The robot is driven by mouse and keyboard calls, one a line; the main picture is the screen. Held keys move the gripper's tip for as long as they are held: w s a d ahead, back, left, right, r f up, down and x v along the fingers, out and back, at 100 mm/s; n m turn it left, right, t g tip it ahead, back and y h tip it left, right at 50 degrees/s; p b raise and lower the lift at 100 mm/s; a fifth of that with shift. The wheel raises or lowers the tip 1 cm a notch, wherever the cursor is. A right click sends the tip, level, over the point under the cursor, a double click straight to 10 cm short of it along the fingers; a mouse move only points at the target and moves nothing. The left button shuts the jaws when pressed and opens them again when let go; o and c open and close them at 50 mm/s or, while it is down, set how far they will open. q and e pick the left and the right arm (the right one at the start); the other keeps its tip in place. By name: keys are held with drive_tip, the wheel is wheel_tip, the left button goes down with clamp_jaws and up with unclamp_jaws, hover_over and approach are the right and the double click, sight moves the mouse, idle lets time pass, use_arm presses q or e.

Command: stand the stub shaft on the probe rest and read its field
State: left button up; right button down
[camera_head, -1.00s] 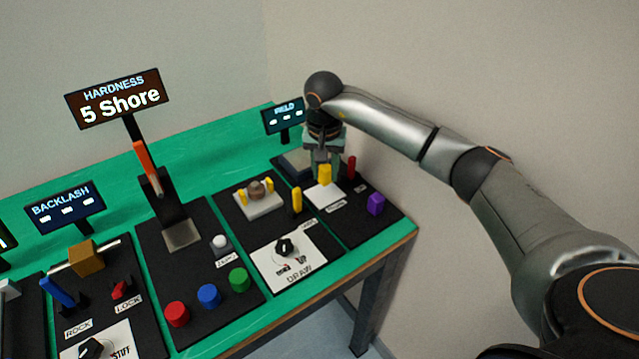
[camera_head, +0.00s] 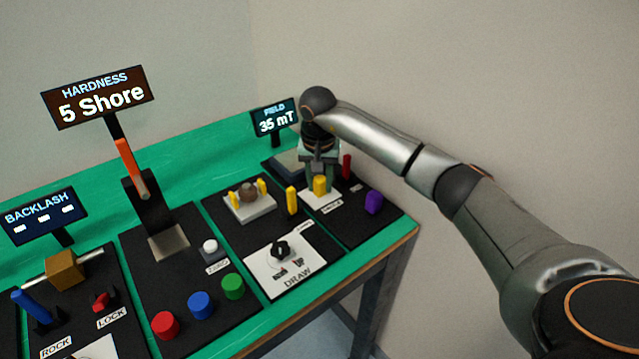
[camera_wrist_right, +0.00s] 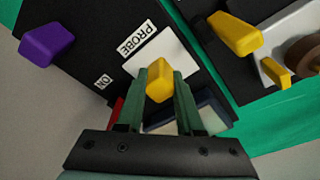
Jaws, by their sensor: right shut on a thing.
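The yellow stub shaft (camera_head: 320,187) stands upright on the white plate of the probe rest (camera_head: 331,203). My right gripper (camera_head: 318,178) comes down from above with its fingers shut on the shaft. In the right wrist view the yellow shaft (camera_wrist_right: 158,80) sits between the green fingers, over the white plate (camera_wrist_right: 168,47) beside the PROBE label. The fingers hide part of the shaft, and its contact with the plate is hard to see. The FIELD display (camera_head: 275,118) reads 35 mT. My left gripper is out of view.
A purple block (camera_head: 374,202) and a red peg (camera_head: 347,166) stand close to my right gripper. A yellow peg (camera_head: 292,200) and a white block with a brown round piece (camera_head: 247,195) are to its left. The table's front edge lies nearby.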

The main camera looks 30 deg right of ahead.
drive_tip(key=c, duration=0.8)
unclamp_jaws()
drive_tip(key=shift+f, duration=0.1)
drive_tip(key=shift+c, duration=0.2)
drive_tip(key=o, duration=0.3)
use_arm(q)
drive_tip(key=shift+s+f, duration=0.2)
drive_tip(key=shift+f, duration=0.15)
use_arm(e)
drive_tip(key=shift+r, duration=0.3)
use_arm(q)
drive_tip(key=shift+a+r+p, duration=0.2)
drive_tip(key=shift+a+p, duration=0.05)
drive_tip(key=shift+p, duration=0.05)
use_arm(e)
wheel_tip(320, 180, up, 12)
drive_tip(key=s+a, duration=0.1)
drive_tip(key=shift+s+f, duration=0.15)
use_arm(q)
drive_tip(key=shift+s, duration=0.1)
use_arm(e)
drive_tip(key=shift+a, duration=0.1)
